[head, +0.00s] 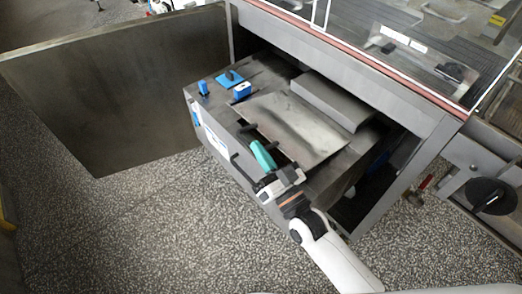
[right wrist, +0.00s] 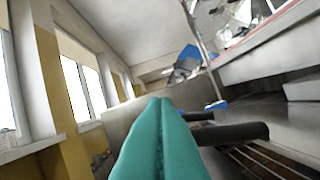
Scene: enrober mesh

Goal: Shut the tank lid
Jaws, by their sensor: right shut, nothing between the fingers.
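The tank (head: 218,112) is a grey metal box under the machine frame in the head view. Its lid (head: 290,125) is a flat, shiny grey plate on top; I cannot tell whether it lies flush or stands slightly raised. A dark bar handle (head: 247,128) sits at the lid's near left edge. My right gripper (head: 257,147) has teal fingers, shut and empty, at that near edge beside the handle; contact is unclear. In the right wrist view the shut fingers (right wrist: 160,110) point forward, with a black bar (right wrist: 232,133) just right of them. My left gripper is not in view.
Blue fittings (head: 241,91) stand on the tank's far left corner. A raised grey block (head: 332,100) lies behind the lid. A large open metal panel (head: 110,95) stands at left. The machine frame (head: 345,70) overhangs the back. The speckled floor in front is clear.

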